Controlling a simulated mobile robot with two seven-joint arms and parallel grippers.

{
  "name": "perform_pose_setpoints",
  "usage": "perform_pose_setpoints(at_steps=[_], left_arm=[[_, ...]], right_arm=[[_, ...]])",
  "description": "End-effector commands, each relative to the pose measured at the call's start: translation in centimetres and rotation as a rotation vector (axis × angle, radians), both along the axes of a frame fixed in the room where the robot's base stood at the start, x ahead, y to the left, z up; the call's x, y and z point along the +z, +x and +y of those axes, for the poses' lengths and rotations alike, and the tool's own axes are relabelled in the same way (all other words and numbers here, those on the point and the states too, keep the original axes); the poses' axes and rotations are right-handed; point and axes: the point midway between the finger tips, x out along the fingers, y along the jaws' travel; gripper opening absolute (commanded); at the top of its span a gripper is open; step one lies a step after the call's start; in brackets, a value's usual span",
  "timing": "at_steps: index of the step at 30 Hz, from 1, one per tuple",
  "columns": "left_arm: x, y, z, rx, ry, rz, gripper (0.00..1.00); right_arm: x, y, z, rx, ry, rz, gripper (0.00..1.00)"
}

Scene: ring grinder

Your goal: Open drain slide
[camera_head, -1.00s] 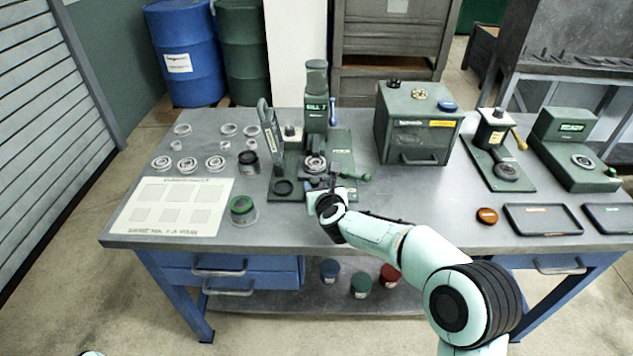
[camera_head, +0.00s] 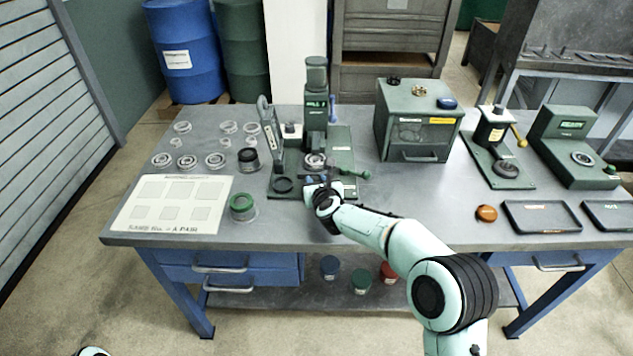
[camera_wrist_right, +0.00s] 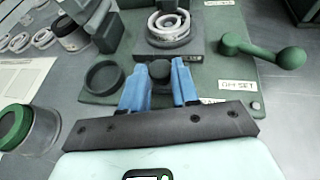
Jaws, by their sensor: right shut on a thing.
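The green ring grinder (camera_head: 316,95) stands at the back middle of the table, with a ring (camera_head: 315,160) on its round seat. In the right wrist view, a dark round knob (camera_wrist_right: 159,71) sits low at the front of the machine, just below the seat with the ring (camera_wrist_right: 168,27). My right gripper (camera_head: 321,181) is at the machine's front, its blue fingers shut on this knob. I cannot tell how far the slide is out. My left gripper is out of view.
A green ball-ended lever (camera_wrist_right: 262,50) is to the right of the fingers. A dark round cup (camera_wrist_right: 104,76) is to the left. A green-lidded jar (camera_head: 242,207), a white sheet (camera_head: 172,226) and several rings lie left of the machine. A green box (camera_head: 418,120) stands right.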

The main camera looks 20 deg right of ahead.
Motion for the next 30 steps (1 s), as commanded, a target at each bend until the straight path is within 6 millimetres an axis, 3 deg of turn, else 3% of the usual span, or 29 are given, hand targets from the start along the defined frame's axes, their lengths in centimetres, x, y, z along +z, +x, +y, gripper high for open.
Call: perform_pose_setpoints(at_steps=[5, 15, 16, 18, 30], left_arm=[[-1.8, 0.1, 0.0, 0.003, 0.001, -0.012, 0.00], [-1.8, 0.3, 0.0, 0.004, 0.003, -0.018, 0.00], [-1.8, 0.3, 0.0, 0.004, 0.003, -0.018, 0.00], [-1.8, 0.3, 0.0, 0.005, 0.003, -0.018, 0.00], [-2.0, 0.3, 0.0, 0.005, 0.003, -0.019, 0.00]], right_arm=[[-0.3, -1.9, 0.6, 0.000, 0.002, -0.001, 0.00], [0.0, -2.3, 0.7, 0.001, 0.000, -0.001, 0.00], [0.0, -2.3, 0.7, 0.001, 0.000, 0.000, 0.36], [0.0, -2.3, 0.7, 0.001, 0.000, -0.001, 0.56], [0.3, -2.9, 0.7, 0.001, 0.002, -0.001, 0.56]])
